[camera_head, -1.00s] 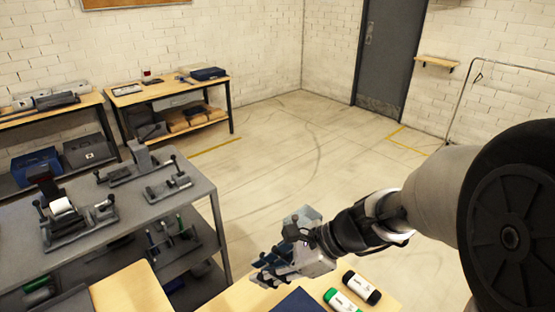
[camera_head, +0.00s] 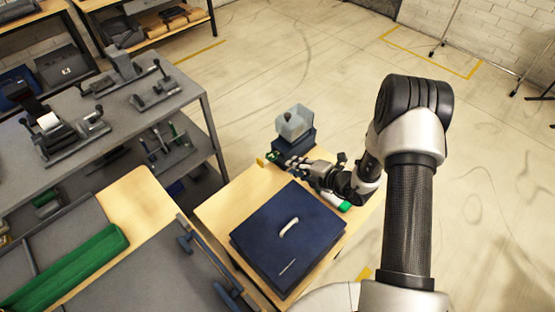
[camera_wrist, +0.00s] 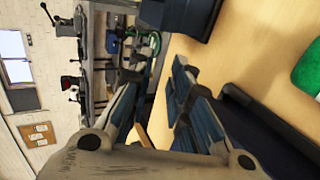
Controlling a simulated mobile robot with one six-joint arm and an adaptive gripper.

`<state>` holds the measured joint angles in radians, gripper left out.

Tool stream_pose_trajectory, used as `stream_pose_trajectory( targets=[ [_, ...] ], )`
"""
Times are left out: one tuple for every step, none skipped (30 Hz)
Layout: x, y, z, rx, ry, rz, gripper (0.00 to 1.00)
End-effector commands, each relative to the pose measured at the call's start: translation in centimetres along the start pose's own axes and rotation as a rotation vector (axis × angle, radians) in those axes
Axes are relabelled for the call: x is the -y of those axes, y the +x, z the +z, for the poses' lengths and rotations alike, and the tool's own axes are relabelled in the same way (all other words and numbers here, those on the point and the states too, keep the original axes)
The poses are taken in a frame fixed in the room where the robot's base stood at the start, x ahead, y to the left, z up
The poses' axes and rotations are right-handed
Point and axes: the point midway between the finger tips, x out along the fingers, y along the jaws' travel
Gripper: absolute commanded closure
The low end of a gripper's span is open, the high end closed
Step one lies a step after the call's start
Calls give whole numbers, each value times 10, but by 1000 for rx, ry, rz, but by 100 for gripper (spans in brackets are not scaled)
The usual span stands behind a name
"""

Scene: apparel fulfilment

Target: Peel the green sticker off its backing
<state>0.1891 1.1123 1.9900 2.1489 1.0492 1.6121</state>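My gripper (camera_head: 286,165) is low over the far part of the small wooden table (camera_head: 222,207). In the wrist view its two fingers (camera_wrist: 156,72) stand apart, with nothing clearly held between them. A small green patch (camera_head: 272,156) shows right by the fingertips in the head view. It may be the green sticker, but it is too small to tell, and its backing cannot be made out. Part of the table there is hidden by my gripper and wrist.
A dark blue box (camera_head: 275,250) with a white piece on top fills the table's near part. A translucent bin (camera_head: 293,122) on a dark base stands behind my gripper. A green-ended white bottle (camera_head: 332,199) lies beside my wrist. A grey bench (camera_head: 130,135) with tools is left.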

Motion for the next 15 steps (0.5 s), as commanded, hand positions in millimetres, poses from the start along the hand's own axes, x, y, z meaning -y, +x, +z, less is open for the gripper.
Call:
stream_pose_trajectory(
  targets=[
    [2, 7, -1, -3, -4, 1, 82],
    [2, 11, -1, -3, -5, 1, 82],
    [2, 17, -2, -4, -6, 0, 82],
    [3, 21, -2, -4, -6, 0, 82],
    [3, 26, -2, -5, -6, 0, 82],
    [3, 32, -2, -5, -6, 0, 82],
    [3, 37, -2, -4, -6, 1, 82],
    [3, 41, -2, -4, -7, 1, 82],
    [3, 47, -2, -5, -7, 1, 82],
    [3, 52, -2, -5, -7, 0, 82],
    [3, 56, -2, -5, -7, 0, 82],
    [3, 62, -2, -5, -8, 0, 82],
    [2, 66, -2, -5, -7, 1, 82],
    [3, 69, -2, -4, -6, 1, 82],
    [3, 74, -2, -4, -6, 0, 82]
  ],
)
